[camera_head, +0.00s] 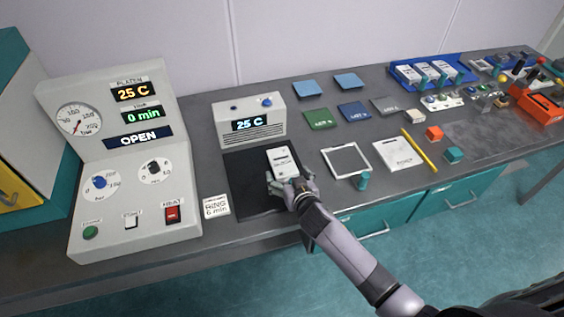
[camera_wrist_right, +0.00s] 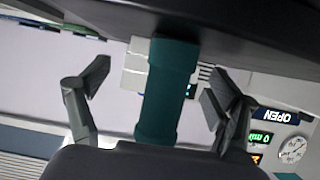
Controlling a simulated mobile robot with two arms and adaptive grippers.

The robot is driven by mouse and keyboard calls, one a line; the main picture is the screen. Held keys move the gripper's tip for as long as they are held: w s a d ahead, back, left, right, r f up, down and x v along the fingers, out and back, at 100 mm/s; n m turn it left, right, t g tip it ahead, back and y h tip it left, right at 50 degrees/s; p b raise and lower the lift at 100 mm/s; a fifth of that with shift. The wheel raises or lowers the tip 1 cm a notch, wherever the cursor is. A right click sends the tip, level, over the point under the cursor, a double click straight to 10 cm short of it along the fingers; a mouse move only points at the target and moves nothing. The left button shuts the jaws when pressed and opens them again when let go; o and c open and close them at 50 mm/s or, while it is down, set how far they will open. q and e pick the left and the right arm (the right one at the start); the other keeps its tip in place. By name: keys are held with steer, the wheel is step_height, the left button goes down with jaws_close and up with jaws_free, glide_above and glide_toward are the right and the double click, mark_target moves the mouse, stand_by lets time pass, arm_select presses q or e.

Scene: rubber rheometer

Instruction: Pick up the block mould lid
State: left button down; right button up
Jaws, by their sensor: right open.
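A pale block with a dark label (camera_head: 282,160), which looks like the block mould lid, lies on a black mat (camera_head: 243,182). My right gripper (camera_head: 287,184) is at its near end and hides part of it. In the right wrist view, a teal cylindrical handle (camera_wrist_right: 167,90) stands between the two spread fingers of the right gripper (camera_wrist_right: 155,88), with a gap on both sides. The handle's link to the block is hidden in the head view. My left gripper is not in view.
A grey box reading 25 C (camera_head: 250,122) stands behind the mat. A large control panel (camera_head: 125,165) stands at left. A square frame (camera_head: 346,160) with a teal post (camera_head: 363,181) lies right. A blue tray (camera_head: 440,64) of pale blocks is at the back right.

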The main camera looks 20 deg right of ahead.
steer(key=shift+c, duration=0.3)
steer(key=c, duration=1.4)
steer(key=shift+r, duration=0.15)
steer(key=shift+c, duration=0.2)
